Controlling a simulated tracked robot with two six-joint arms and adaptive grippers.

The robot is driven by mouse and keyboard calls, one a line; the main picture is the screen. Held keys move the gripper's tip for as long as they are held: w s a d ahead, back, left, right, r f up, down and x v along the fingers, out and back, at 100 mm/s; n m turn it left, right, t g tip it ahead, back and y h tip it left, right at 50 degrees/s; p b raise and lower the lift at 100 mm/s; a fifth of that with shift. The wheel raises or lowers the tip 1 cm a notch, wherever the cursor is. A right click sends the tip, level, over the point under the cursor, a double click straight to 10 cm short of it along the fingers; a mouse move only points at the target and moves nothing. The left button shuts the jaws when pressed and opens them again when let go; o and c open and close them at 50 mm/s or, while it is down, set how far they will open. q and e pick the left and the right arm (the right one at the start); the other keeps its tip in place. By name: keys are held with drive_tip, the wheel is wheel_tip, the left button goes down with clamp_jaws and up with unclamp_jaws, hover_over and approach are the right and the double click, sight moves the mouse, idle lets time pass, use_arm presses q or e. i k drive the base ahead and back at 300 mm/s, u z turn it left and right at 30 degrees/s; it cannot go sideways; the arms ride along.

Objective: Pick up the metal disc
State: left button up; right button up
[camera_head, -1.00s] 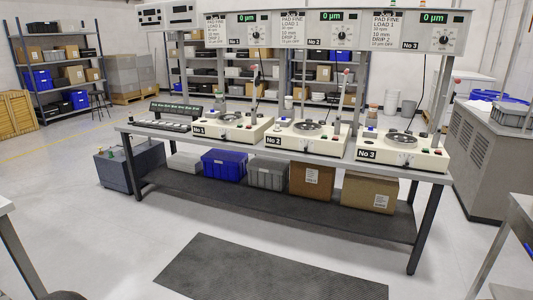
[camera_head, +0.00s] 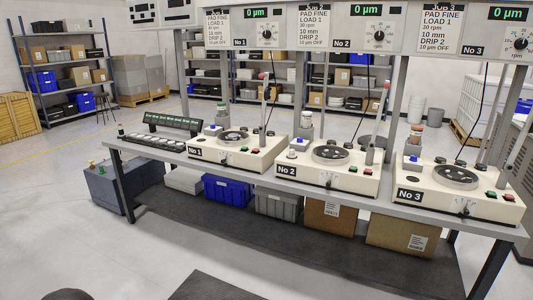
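Three cream polishing machines, No 1 (camera_head: 262,158), No 2 (camera_head: 357,184) and No 3 (camera_head: 480,207), stand on a long grey bench (camera_head: 163,153). Each has a round dark plate on top: on No 1 (camera_head: 232,136), on No 2 (camera_head: 331,153) and on No 3 (camera_head: 455,176). Small round pieces seem to lie on these plates, but they are too small to tell which is the metal disc. Neither of my grippers shows in the head view.
A tray with a row of small pieces (camera_head: 157,140) sits at the bench's left end. Blue (camera_head: 227,190) and grey bins (camera_head: 277,203) and cardboard boxes (camera_head: 402,238) fill the lower shelf. A dark mat (camera_head: 222,287) lies on the floor in front. Open floor lies at left.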

sight(232, 135)
drive_tip(key=u, duration=0.2)
drive_tip(key=i, duration=1.5)
drive_tip(key=u, duration=0.5)
drive_tip(key=i, duration=1.25)
drive_tip(key=u, duration=0.25)
